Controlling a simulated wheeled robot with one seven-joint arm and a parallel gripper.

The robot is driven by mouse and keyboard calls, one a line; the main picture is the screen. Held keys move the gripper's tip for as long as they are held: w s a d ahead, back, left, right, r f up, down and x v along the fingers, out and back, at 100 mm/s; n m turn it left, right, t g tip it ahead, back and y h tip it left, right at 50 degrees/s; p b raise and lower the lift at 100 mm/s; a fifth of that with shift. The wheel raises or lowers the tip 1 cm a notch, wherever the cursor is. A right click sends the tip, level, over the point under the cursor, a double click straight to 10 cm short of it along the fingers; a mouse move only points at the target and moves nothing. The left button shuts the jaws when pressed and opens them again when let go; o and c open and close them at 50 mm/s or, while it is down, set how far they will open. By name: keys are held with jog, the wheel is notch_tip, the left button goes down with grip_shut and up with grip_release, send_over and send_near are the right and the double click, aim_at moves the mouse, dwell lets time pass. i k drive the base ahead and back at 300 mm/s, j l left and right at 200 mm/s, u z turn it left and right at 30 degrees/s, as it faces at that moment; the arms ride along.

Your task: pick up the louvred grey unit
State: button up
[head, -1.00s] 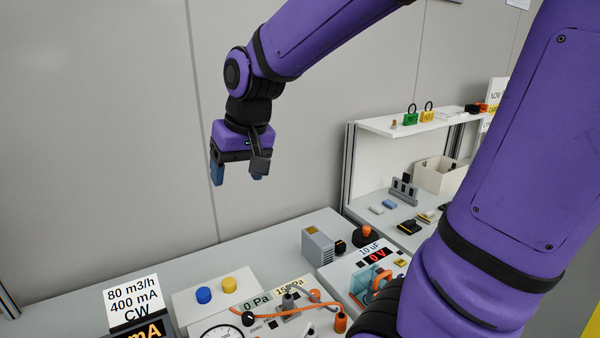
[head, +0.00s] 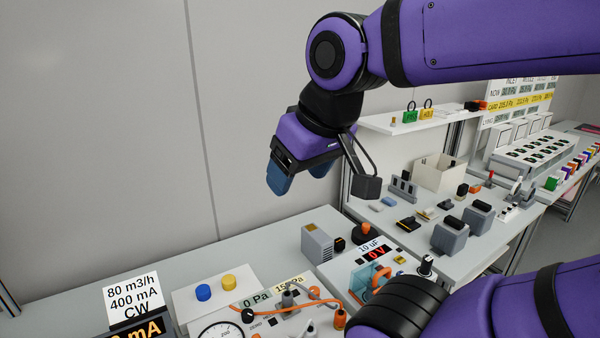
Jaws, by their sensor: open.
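There is a clear gap between the fingers and the unit.
A black knob with an orange top (head: 361,232) stands close to the unit's right. A panel with gauge and orange cable (head: 285,308) lies in front. A shelf (head: 385,124) rises at the right. Bench behind the unit (head: 235,248) is clear.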

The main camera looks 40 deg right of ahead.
aim_at(316, 245)
jog(key=l, duration=0.4)
jog(key=k+l, duration=0.15)
jog(key=l, duration=0.7)
jog(key=k, duration=0.05)
